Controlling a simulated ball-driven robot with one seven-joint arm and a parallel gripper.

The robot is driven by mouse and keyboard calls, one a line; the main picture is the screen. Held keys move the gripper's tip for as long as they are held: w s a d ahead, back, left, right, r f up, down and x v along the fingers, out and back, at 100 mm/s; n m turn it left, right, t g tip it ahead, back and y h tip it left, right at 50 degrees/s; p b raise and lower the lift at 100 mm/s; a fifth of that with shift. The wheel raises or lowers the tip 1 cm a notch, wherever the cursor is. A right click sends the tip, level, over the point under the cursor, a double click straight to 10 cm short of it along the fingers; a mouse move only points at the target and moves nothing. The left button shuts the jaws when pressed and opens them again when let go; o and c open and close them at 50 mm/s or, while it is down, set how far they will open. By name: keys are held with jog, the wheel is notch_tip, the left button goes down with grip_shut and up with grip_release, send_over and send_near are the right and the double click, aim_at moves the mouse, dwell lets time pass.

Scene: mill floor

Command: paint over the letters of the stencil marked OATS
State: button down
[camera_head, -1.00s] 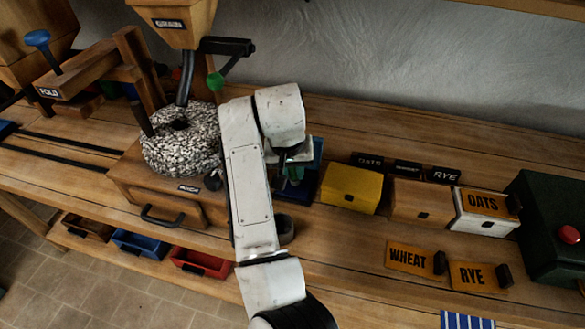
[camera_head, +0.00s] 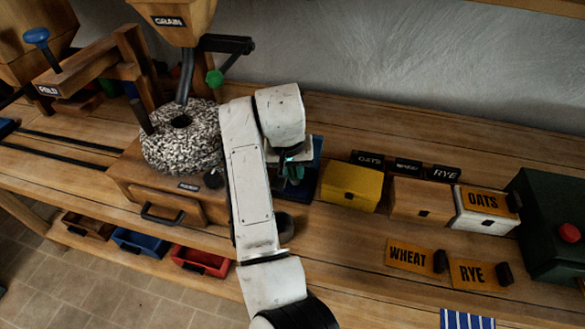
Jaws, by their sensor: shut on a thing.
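The orange stencil marked OATS (camera_head: 482,202) lies on top of the white box (camera_head: 478,223) at the right, with a black grip at its right end. My gripper (camera_head: 292,172) is left of the yellow box, at the blue container (camera_head: 314,178), and well away from the stencil. It is shut on a small green thing, mostly hidden by my fingers and arm. I cannot tell its full shape. The stencils marked WHEAT (camera_head: 410,257) and RYE (camera_head: 472,275) lie on the bench in front.
A yellow box (camera_head: 350,187) and a wooden box (camera_head: 418,202) stand left of the white box. A dark green case with a red button (camera_head: 569,232) is at the far right. The stone mill (camera_head: 180,150) is left of my arm. A striped blue cloth (camera_head: 466,320) lies at the front edge.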

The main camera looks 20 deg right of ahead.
jog(key=shift+r+p, duration=3.5)
jog(key=shift+r, duration=0.05)
jog(key=shift+f, duration=0.1)
